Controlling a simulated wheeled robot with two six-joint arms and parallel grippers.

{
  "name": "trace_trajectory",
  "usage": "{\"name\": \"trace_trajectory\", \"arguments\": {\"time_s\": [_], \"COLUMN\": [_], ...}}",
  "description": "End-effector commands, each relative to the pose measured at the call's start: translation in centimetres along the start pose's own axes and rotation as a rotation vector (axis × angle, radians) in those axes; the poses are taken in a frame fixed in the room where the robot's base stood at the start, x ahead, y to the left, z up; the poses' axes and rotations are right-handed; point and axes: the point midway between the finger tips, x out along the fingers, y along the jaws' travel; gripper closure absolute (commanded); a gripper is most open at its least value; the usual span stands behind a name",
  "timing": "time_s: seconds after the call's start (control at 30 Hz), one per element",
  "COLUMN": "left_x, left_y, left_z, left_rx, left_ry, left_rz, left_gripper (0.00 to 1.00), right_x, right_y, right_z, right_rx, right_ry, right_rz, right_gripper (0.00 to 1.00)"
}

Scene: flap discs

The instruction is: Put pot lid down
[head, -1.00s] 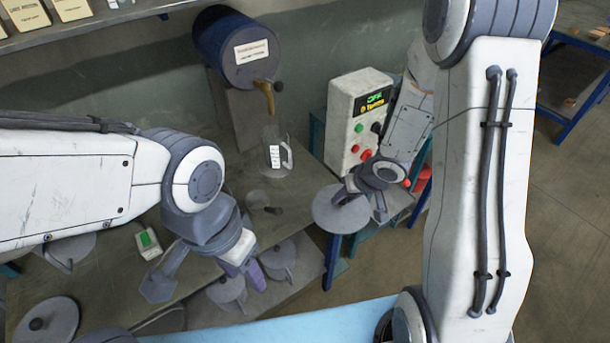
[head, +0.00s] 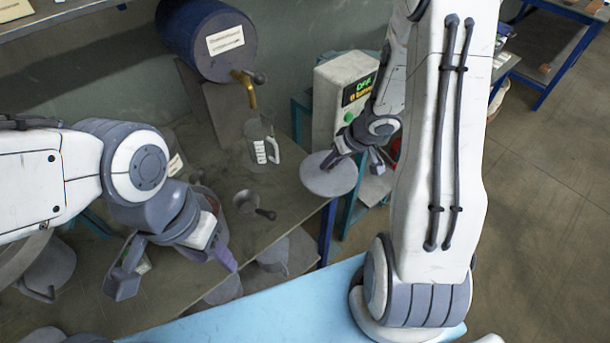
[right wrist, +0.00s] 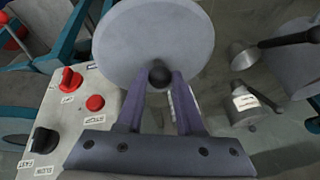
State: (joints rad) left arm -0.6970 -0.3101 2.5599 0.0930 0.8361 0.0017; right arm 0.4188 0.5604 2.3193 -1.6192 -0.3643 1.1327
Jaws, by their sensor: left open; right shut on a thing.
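The pot lid (head: 322,181) is a round grey disc with a dark knob. My right gripper (head: 350,160) is shut on that knob. In the right wrist view, the lid (right wrist: 150,35) fills the top middle, with its knob between the two fingertips of my right gripper (right wrist: 160,78). In the head view the lid appears level, at the right edge of the workbench (head: 120,312). I cannot tell whether it touches the bench. My left gripper (head: 175,268) is open and empty above the left part of the bench, its fingers wide apart.
A clear jug (head: 259,150) stands below a blue tank (head: 205,38) with a brass tap. A small pan (head: 246,201) sits nearer me. A control box (head: 335,90) with red knobs stands beside the lid. Several grey pots and lids lie below and left.

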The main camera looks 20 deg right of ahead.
Motion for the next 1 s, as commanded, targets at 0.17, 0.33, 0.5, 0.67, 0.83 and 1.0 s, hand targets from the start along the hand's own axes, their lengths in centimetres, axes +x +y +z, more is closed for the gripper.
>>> {"name": "trace_trajectory", "arguments": {"time_s": [0.17,0.33,0.5,0.67,0.83,1.0], "left_x": [1.5,1.9,2.1,3.6,4.9,4.6], "left_y": [-0.1,-0.1,-0.1,-0.3,-0.4,-0.3], "left_z": [0.1,0.1,0.1,0.2,0.3,0.2], "left_rx": [0.001,0.001,0.001,0.002,0.002,0.002], "left_ry": [0.0,0.0,0.0,0.0,0.0,0.0], "left_rz": [0.0,0.0,0.0,0.0,0.0,0.0], "left_gripper": [0.5,0.5,0.5,0.5,0.5,0.5], "right_x": [4.5,7.0,8.0,9.9,11.7,11.4], "right_y": [-1.7,-2.6,-2.9,-2.5,-2.2,-2.2], "right_z": [-2.1,-3.7,-4.3,-3.4,-2.7,-2.8], "right_rx": [-0.003,0.0,0.002,0.004,0.003,0.003], "right_ry": [-0.002,0.0,0.001,-0.001,0.001,0.002], "right_rz": [-0.002,-0.001,0.001,0.0,0.0,0.001], "right_gripper": [1.0,1.0,1.0,1.0,1.0,1.0]}}
